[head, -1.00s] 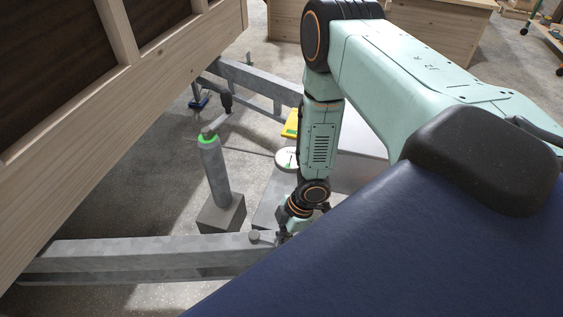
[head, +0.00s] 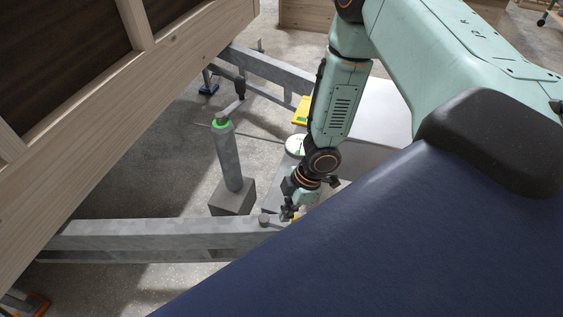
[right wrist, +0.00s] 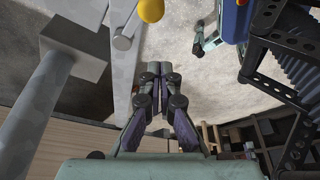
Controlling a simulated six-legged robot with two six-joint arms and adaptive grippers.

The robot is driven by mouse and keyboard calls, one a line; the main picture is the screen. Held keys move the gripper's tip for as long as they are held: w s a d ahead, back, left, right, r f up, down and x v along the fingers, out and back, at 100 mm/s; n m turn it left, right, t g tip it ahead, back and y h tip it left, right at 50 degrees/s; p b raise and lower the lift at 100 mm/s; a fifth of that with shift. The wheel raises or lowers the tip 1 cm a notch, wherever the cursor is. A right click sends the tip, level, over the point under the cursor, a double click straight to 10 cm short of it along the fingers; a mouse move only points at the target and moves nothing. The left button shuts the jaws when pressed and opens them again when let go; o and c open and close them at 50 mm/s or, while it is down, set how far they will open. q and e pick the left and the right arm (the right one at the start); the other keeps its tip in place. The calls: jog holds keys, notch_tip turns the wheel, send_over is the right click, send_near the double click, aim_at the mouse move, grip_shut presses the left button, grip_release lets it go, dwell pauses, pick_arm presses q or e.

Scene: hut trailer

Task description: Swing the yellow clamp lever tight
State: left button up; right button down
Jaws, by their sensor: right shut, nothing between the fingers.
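The yellow clamp lever shows as a round yellow knob (right wrist: 150,10) at the top edge of the right wrist view, beside a grey beam; the rest of it is cut off. In the head view only a small yellow patch (head: 296,218) shows by the gripper, mostly hidden. My right gripper (head: 288,213) is low over the near grey beam, just right of a round grey bolt head (head: 264,219). In the right wrist view its fingers (right wrist: 158,72) are together and empty, with the knob beyond the tips, apart from them. My left gripper is not in view.
A grey post with a green ring (head: 227,155) stands on a block left of my right arm. The near beam (head: 150,240) runs across below the wooden hut wall (head: 100,130). A white disc (head: 295,144) and a yellow item (head: 301,110) lie behind my arm.

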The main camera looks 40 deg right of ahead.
jog(key=p+v, duration=0.1)
jog(key=v, duration=0.2)
jog(key=shift+w+a+r, duration=0.1)
jog(key=shift+r, duration=0.15)
jog(key=shift+w+f, duration=0.1)
jog(key=shift+f, duration=0.05)
jog(key=s+a+f+m+t+b, duration=0.1)
jog(key=s+a+f+m+b, duration=0.15)
jog(key=s+a+m, duration=0.65)
jog(key=s+d+f+m+g+h+b, duration=0.2)
jog(key=s+d+f+m+h+b, duration=0.1)
jog(key=s+f+b, duration=0.5)
jog(key=s+d+m, duration=0.1)
jog(key=s+m, duration=0.1)
jog(key=shift+s+m, duration=0.3)
